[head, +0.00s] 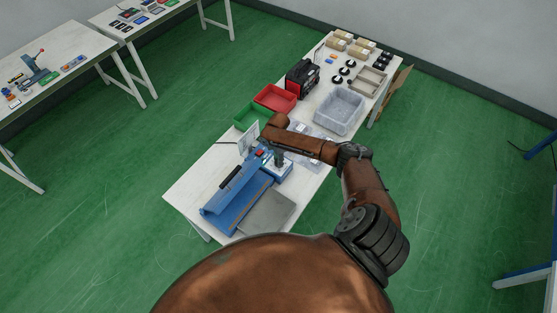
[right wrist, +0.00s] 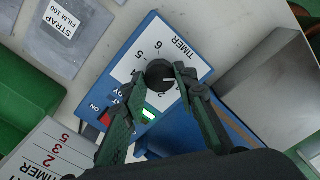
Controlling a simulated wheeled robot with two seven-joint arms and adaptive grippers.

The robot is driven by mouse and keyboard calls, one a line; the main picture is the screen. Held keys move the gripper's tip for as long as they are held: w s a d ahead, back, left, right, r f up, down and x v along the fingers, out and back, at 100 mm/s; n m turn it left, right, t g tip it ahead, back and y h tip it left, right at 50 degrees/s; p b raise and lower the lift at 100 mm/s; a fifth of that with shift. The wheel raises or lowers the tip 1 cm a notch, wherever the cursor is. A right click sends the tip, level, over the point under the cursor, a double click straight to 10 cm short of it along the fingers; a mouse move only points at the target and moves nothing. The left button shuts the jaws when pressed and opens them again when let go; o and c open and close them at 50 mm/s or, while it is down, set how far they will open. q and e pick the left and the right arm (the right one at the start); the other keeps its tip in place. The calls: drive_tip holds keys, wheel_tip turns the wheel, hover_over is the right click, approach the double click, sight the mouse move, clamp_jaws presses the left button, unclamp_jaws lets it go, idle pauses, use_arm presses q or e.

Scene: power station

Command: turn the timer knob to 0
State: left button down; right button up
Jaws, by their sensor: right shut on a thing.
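The black timer knob (right wrist: 157,73) sits on the white dial plate marked TIMER (right wrist: 185,50) in the right wrist view. The figures 5, 6 and 2 show around it; others are covered by my fingers. My right gripper (right wrist: 159,80) is shut on the knob, with a finger on either side. A small light mark shows on the knob's right side, but its exact reading is hard to tell. In the head view the blue sealer (head: 232,198) stands on the table, with my right gripper (head: 280,160) over its control box. My left gripper is not in view.
A red switch (right wrist: 107,119) and a green-lit one (right wrist: 152,112) sit close to my fingers. A sign with numbers (right wrist: 55,155) stands at lower left. Red (head: 275,98) and green (head: 250,116) trays and a clear grey bin (head: 340,110) stand farther along the table.

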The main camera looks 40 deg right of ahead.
drive_tip(key=o, duration=1.1)
drive_tip(key=shift+o, duration=0.2)
wheel_tip(320, 180, up, 12)
idle(0.3)
